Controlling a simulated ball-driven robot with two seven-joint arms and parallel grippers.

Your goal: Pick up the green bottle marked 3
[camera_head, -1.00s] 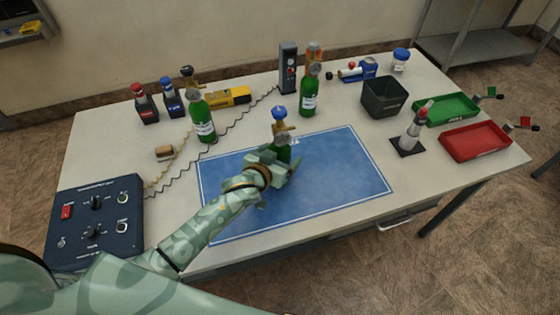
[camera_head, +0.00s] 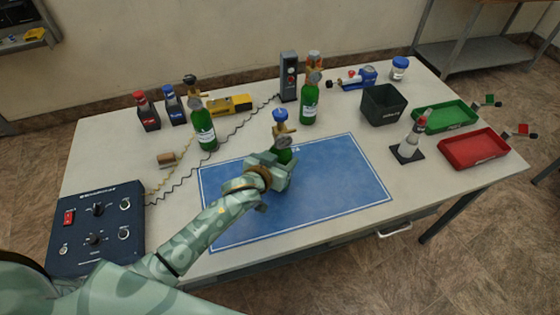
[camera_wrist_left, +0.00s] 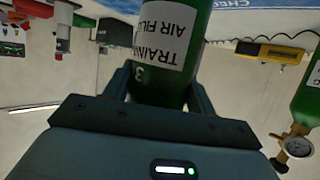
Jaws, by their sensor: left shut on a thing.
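The green bottle marked 3 (camera_head: 282,156), with a blue cap and brass valve, stands upright over the blue mat (camera_head: 340,175). My left gripper (camera_head: 280,175) is shut on its body. In the left wrist view the bottle (camera_wrist_left: 160,92) sits between both fingers, with its white label and a "3" showing upside down. The gripper hides the bottle's base, so I cannot tell whether it touches the mat. My right gripper is not in view.
Other green bottles stand at back left (camera_head: 205,130) and back middle (camera_head: 308,103). A dark control box (camera_head: 97,225) is at front left. A dark bin (camera_head: 384,104), green tray (camera_head: 445,116) and red tray (camera_head: 474,149) are on the right. The mat's right part is clear.

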